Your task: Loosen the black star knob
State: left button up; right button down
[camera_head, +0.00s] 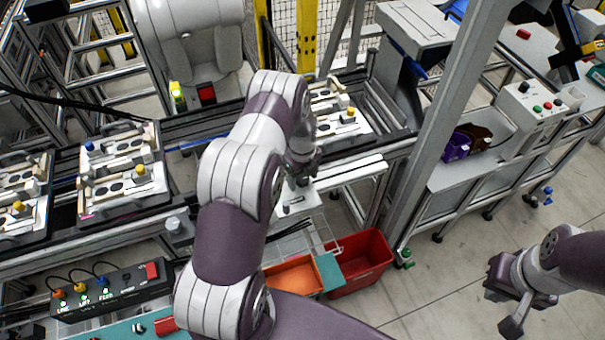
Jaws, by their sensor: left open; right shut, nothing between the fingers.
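I cannot make out a black star knob for certain. The right-hand fixture pallet (348,130) carries light blocks and a yellow knob (350,113), and my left arm covers its left part. My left gripper (298,183) points down at the front edge of this pallet, above a small pale shelf (318,184). Its fingers are small and partly hidden by the wrist, open with nothing seen between them. My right gripper (508,308) hangs over bare floor at the lower right, shut and empty.
Two more pallets (95,203) stand on the conveyor at left. A button box (110,292) is at the lower left. A red bin (368,272) and an orange bin (292,277) sit below the shelf. A grey post (437,130) rises right of the conveyor.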

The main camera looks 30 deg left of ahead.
pick_arm(q)
jog(key=shift+w+d, duration=0.1)
jog(key=c, duration=1.1)
jog(key=shift+o, duration=0.2)
